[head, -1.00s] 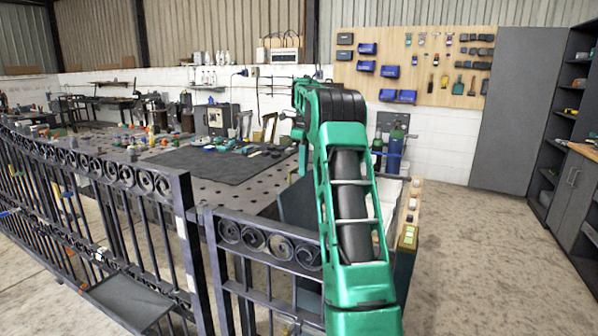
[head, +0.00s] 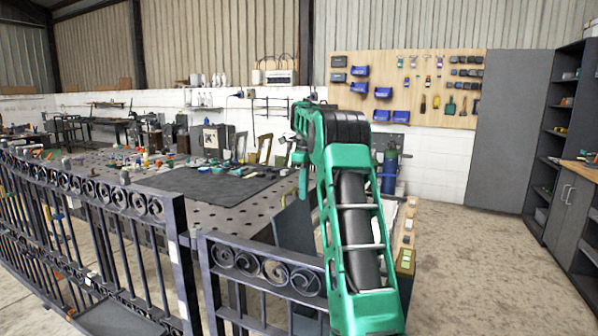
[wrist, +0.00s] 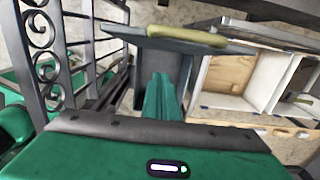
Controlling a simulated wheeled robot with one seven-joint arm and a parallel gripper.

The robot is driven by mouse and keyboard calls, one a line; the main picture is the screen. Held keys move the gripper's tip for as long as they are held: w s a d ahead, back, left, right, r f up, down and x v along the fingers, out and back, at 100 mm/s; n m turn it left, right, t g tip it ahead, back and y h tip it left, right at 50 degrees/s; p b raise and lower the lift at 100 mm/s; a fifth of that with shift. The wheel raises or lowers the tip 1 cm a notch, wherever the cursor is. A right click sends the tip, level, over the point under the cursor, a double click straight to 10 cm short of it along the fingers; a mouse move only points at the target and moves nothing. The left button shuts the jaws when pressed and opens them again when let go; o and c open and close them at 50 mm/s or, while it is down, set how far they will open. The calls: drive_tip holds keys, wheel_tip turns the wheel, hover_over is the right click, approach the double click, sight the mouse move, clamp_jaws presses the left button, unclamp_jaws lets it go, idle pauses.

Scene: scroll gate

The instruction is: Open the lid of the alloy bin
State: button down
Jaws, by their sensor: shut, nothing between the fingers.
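In the wrist view, my gripper (wrist: 160,84) is shut and empty, its green fingers pointing at a dark grey bin (wrist: 124,92). A grey lid-like panel (wrist: 150,42) with a dull yellow handle bar (wrist: 187,35) lies across the bin's far top side. The fingertips overlap the dark space below the panel; I cannot tell whether they touch it or how far the panel is raised. No label shows, so I cannot confirm this is the alloy bin.
A scrolled metal gate (head: 265,268) stands close in front and left, also in the wrist view (wrist: 47,45). White open compartments (wrist: 262,80) lie right of the bin. A perforated worktable (head: 225,217) is behind the gate. Floor at right (head: 480,265) is clear.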

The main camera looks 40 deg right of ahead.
wheel_tip(320, 180, up, 10)
drive_tip(key=w, duration=0.2)
drive_tip(key=shift+w+a+f, duration=0.15)
drive_tip(key=shift+a+f, duration=0.1)
drive_tip(key=shift+a, duration=0.05)
idle(0.4)
